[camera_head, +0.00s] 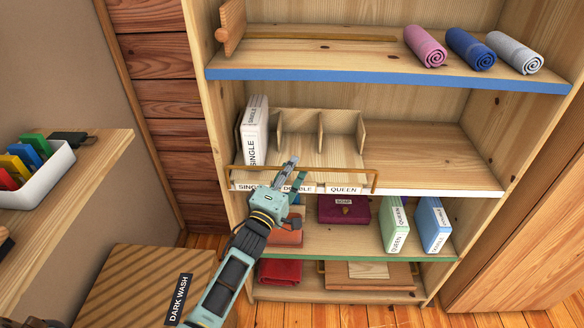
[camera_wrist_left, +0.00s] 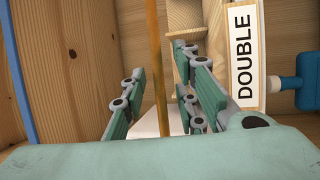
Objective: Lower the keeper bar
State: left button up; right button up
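The keeper bar (camera_head: 330,171) is a thin brass-coloured rail across the front of a pine divider rack (camera_head: 345,122) on the middle shelf. Its bent ends come down near the shelf's front edge, and it stands raised above the SINGLE, DOUBLE and QUEEN labels. My left gripper (camera_head: 294,169) is at the middle of the bar and covers part of it. In the left wrist view the bar (camera_wrist_left: 157,50) runs between the two parted fingers, with visible gaps on both sides. A white SINGLE pack (camera_head: 254,135) stands in the left compartment. My right gripper is not in view.
The blue-edged shelf (camera_head: 390,78) above holds rolled towels (camera_head: 470,48). The green-edged shelf below holds folded cloths and two upright packs (camera_head: 412,225). A DARK WASH box (camera_head: 130,285) stands at lower left. The middle shelf (camera_head: 435,160) is bare right of the rack.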

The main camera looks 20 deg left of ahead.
pick_arm(q)
jog(key=shift+w+r, duration=0.1)
jog(key=shift+w, duration=0.05)
grip_shut()
dwell(0.6)
